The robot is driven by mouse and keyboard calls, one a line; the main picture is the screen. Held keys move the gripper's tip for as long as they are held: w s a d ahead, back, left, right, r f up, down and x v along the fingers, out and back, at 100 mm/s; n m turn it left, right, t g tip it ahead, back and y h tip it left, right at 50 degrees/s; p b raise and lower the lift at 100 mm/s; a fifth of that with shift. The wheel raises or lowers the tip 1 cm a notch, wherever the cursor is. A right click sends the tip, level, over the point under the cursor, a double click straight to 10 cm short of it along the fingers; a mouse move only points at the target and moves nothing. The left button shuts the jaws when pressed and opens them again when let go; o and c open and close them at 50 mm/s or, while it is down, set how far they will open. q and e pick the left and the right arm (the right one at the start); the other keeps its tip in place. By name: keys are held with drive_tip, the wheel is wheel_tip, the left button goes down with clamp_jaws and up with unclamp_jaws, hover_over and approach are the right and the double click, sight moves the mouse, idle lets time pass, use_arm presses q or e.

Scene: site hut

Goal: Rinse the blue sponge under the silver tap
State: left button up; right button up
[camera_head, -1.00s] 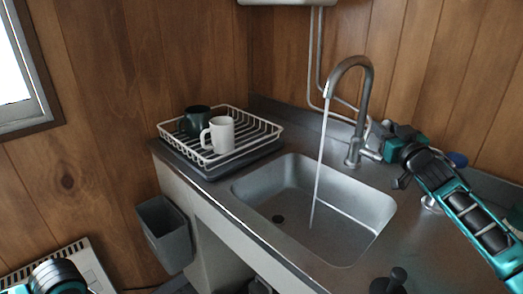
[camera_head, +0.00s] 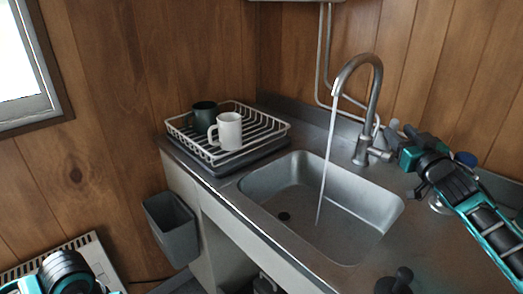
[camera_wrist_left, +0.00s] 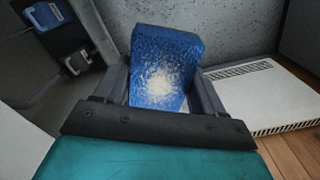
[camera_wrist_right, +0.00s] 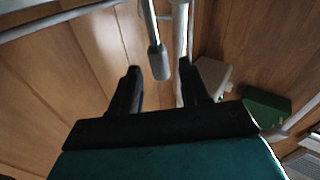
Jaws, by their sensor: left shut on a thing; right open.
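The silver tap (camera_head: 375,85) stands behind the sink (camera_head: 345,180), and a white stream of water (camera_head: 327,165) runs from its spout into the basin. My right gripper (camera_head: 399,140) is open beside the tap's side lever. In the right wrist view the grey lever end (camera_wrist_right: 158,62) lies ahead of the gap between the open fingers (camera_wrist_right: 160,85). The blue sponge (camera_wrist_left: 150,45), with a pale patch on its face, is held in my left gripper (camera_wrist_left: 165,95). In the head view only my left arm shows at the bottom left; the sponge is out of view there.
A white dish rack (camera_head: 262,123) with a dark mug (camera_head: 204,113) and a white mug (camera_head: 230,130) stands left of the sink. A grey bin (camera_head: 173,228) hangs at the counter's front. A black-knobbed object (camera_head: 400,280) stands at the near right. A white heater (camera_head: 92,262) is at lower left.

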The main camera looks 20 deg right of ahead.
drive_tip(key=s+a, duration=0.1)
drive_tip(key=s, duration=0.7)
drive_tip(key=shift+f, duration=0.3)
drive_tip(key=shift+s+a, duration=0.1)
drive_tip(key=shift+a, duration=0.05)
